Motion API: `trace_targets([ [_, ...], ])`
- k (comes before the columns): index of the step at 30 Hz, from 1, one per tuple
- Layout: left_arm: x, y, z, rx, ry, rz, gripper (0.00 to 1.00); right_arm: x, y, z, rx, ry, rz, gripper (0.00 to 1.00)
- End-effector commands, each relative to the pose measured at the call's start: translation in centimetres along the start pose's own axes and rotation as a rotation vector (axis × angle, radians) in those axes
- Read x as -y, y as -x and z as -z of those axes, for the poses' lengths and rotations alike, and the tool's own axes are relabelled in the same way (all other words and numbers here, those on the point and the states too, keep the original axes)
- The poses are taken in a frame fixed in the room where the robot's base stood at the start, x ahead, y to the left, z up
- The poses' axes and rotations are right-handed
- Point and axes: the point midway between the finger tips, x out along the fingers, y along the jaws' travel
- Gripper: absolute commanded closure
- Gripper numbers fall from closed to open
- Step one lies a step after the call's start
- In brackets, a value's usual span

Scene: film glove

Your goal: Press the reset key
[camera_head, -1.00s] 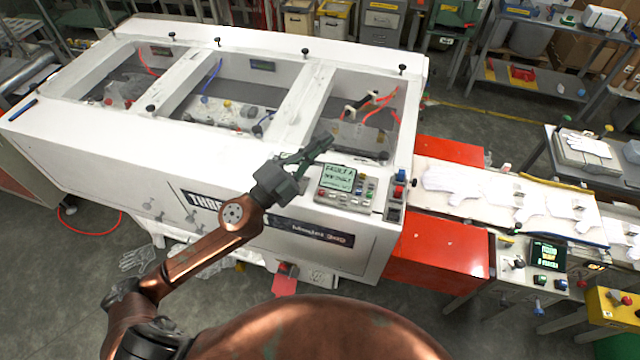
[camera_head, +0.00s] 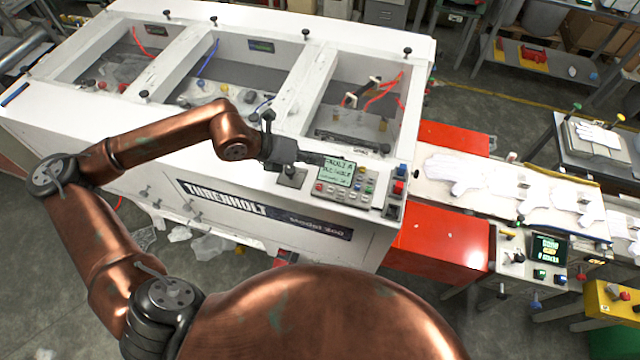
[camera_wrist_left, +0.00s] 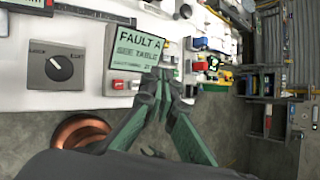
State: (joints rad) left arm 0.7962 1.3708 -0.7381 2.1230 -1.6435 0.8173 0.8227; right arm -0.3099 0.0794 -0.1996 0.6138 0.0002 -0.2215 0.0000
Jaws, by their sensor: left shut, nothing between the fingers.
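The control panel (camera_head: 350,198) sits on the front right of the white machine. Its lit screen (camera_head: 338,171) reads "FAULT A / SEE TABLE" in the left wrist view (camera_wrist_left: 138,50). Small coloured keys run below and right of the screen, including a red key (camera_head: 319,187); it seems to show in the wrist view too (camera_wrist_left: 118,84). I cannot read which key is reset. My left gripper (camera_head: 318,160) is shut and empty, its tips at the screen's upper left edge in the head view. In the wrist view its green fingers (camera_wrist_left: 160,80) overlap the panel by the screen; contact cannot be told.
A rotary knob (camera_wrist_left: 61,66) lies beside the screen in the wrist view. Larger blue and red buttons (camera_head: 399,187) stand right of the panel. Open machine bays (camera_head: 225,95) lie behind. A conveyor with white gloves (camera_head: 452,175) runs off to the right.

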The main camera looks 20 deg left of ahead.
Motion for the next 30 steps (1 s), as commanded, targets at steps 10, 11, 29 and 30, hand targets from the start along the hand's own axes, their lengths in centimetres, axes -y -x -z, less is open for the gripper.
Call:
trace_targets([
  [10, -0.7, -1.2, 0.8, -0.002, -0.001, 0.002, 1.00, -0.1, -0.6, 1.7, -0.023, 0.004, -0.001, 0.57],
  [11, -0.8, -1.4, 0.9, -0.002, -0.001, 0.002, 1.00, -0.1, -0.7, 1.8, -0.023, 0.004, -0.001, 0.57],
  [29, -4.2, -6.3, 4.5, -0.002, -0.003, 0.005, 1.00, 0.1, -5.0, 0.8, -0.015, 0.003, -0.001, 0.57],
  [30, -4.3, -6.4, 4.5, -0.002, -0.003, 0.005, 1.00, 0.1, -5.0, 0.8, -0.015, 0.003, -0.001, 0.57],
])
